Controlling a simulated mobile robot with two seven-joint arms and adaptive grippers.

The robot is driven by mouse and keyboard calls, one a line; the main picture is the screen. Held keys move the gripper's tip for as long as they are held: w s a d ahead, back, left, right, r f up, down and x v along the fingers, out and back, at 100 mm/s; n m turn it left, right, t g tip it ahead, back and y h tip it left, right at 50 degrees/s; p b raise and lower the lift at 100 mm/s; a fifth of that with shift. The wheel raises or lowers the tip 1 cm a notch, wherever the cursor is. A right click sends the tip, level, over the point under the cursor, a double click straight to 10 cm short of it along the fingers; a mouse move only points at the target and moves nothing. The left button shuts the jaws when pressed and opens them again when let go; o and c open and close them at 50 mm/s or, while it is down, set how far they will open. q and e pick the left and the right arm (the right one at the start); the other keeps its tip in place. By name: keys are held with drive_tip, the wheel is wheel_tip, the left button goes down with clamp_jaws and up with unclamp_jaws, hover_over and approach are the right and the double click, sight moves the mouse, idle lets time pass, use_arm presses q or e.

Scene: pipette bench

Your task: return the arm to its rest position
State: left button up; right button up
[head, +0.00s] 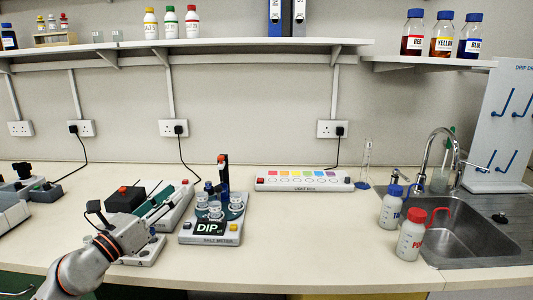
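My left arm (88,262) comes in from the lower left, low over the front of the bench. My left gripper (160,214) points up and to the right, in front of a grey device with a green top (170,194). Its fingertips are small and blend with the device behind, so I cannot tell whether they are open or whether they touch anything. The salt meter (212,239), with small cups and a DIP sign, stands just right of the gripper, apparently apart from it. My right gripper is out of view.
A light box (304,181) lies at the back. A blue-capped bottle (392,212) and a red-capped wash bottle (410,240) stand by the sink (470,238). Grey equipment (14,212) is at the far left. The front middle of the bench (310,238) is clear.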

use_arm(q)
drive_tip(key=s+a+r+n+t+y, duration=0.1)
drive_tip(key=s+r+n+t+y, duration=0.15)
drive_tip(key=s+n+t, duration=0.45)
drive_tip(key=s+a+f+n+g+y, duration=0.1)
drive_tip(key=s+a+f+n+y, duration=0.15)
drive_tip(key=a+n+y, duration=0.35)
drive_tip(key=s+a+f+n+g+y, duration=0.1)
drive_tip(key=a+f+n+y, duration=0.15)
drive_tip(key=n+y, duration=0.4)
drive_tip(key=s+a+f+n+g+y, duration=0.1)
drive_tip(key=s+a+f+n+g, duration=0.2)
drive_tip(key=s+f+n+g, duration=0.5)
drive_tip(key=s+a+f+n+g+y, duration=0.1)
drive_tip(key=s+a+f+n+g, duration=0.3)
drive_tip(key=f, duration=0.8)
drive_tip(key=s+d+f+g+h, duration=0.2)
drive_tip(key=s+d+f+g, duration=0.25)
drive_tip(key=s+f, duration=0.65)
drive_tip(key=d+f+n+t+h, duration=0.3)
drive_tip(key=d+f+h, duration=0.4)
drive_tip(key=d+f, duration=0.6)
drive_tip(key=shift+w+d+t, duration=0.2)
drive_tip(key=shift+d+t, duration=0.55)
drive_tip(key=shift+d, duration=0.75)
